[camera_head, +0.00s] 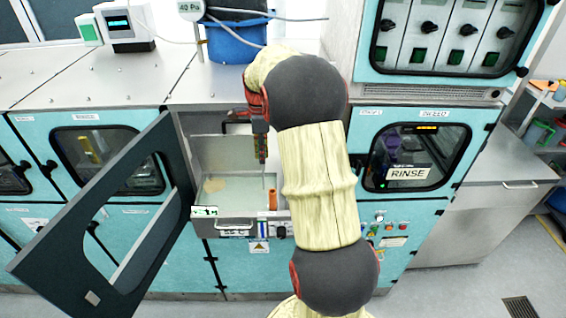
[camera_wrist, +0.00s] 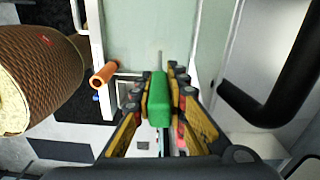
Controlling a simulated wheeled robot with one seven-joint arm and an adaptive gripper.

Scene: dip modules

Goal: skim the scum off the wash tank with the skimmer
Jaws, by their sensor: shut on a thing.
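The wash tank (camera_head: 238,157) is open in the bench's middle bay, with pale liquid in it. A beige patch of scum (camera_head: 214,185) floats at its left side. My gripper (camera_head: 262,160) is over the tank's right part. In the wrist view my gripper (camera_wrist: 160,105) is shut on a green handle (camera_wrist: 159,98) with a thin grey rod, which appears to be the skimmer. The rod points down toward the tank in the head view. Its lower end is too small to make out, so I cannot tell if it touches the liquid.
An orange handle (camera_head: 272,199) stands at the tank's front edge, also in the wrist view (camera_wrist: 104,75). A dark framed door (camera_head: 176,205) hangs open at the left. The closed RINSE window (camera_head: 415,158) is on the right. A blue bucket (camera_head: 234,42) stands behind.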

